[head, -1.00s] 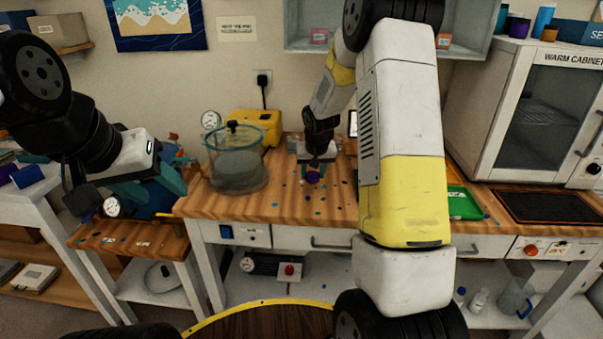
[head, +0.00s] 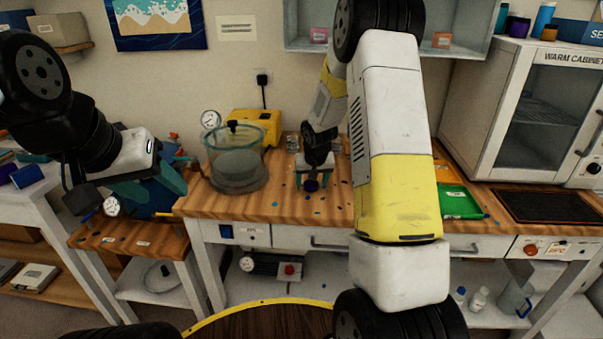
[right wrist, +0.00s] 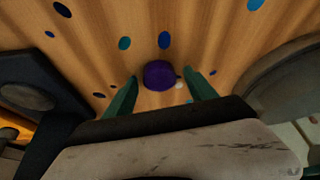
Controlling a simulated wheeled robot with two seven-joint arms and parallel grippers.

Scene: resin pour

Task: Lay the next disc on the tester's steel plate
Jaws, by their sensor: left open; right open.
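A small dark purple disc-like piece (right wrist: 158,75) shows in the right wrist view between the two teal fingers of my right gripper (right wrist: 160,92), with gaps at both sides. It also shows in the head view (head: 311,185) below that gripper (head: 314,177), over the wooden bench. I cannot tell how far the fingertips are above the bench. My right gripper is open. My left gripper (head: 150,192) is open at the left, over a low side stand beside a white dial gauge (head: 112,206). I cannot make out the tester's steel plate.
A glass chamber (head: 232,160) and a yellow unit (head: 256,124) stand left of my right gripper. A green tray (head: 458,203) and the warm cabinet (head: 535,110) are at the right. Several blue spots dot the wooden bench (head: 250,208). My right arm hides the middle of the bench.

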